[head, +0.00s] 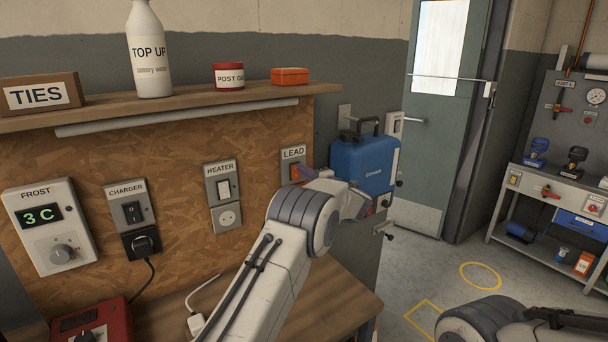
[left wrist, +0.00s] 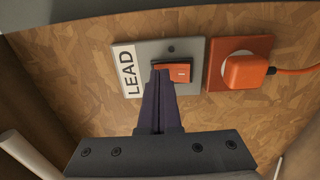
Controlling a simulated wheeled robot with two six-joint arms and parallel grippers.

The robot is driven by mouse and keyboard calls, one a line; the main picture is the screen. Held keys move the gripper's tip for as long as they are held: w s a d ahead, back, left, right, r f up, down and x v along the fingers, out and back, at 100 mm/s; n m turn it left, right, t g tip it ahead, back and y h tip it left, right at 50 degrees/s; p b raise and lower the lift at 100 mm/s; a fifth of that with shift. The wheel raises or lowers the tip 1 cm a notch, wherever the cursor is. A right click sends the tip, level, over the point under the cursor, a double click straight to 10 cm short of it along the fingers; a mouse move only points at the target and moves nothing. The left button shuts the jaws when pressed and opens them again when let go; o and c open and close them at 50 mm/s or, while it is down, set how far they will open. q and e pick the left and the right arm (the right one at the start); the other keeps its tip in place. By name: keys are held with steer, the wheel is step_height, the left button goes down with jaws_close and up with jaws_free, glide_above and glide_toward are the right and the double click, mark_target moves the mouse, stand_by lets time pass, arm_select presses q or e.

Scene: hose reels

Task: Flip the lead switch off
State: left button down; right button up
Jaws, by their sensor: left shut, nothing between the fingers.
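The lead switch is an orange rocker (left wrist: 180,72) on a grey plate labelled LEAD (left wrist: 135,88), mounted on the chipboard panel. In the head view its plate (head: 293,154) shows at the right end of the panel, with the rocker partly behind my arm. My left gripper (left wrist: 162,78) is shut and empty. In the left wrist view its fingertips overlap the left part of the rocker; I cannot tell whether they touch it. Right of the switch an orange socket holds an orange plug (left wrist: 245,72) with a cable. My right gripper is not in view.
Heater switch (head: 223,188), charger switch (head: 132,211) and frost thermostat (head: 52,226) sit left on the panel. A shelf (head: 180,112) juts out above. A blue case (head: 362,165) stands right of the panel. Floor is clear towards the door (head: 440,110).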

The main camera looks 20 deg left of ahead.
arm_select(q)
steer(key=r+b+v, duration=0.1)
steer(key=b+v, duration=0.2)
steer(key=v, duration=1)
steer(key=shift+d+r+b, duration=0.15)
steer(key=shift+r+b, duration=0.2)
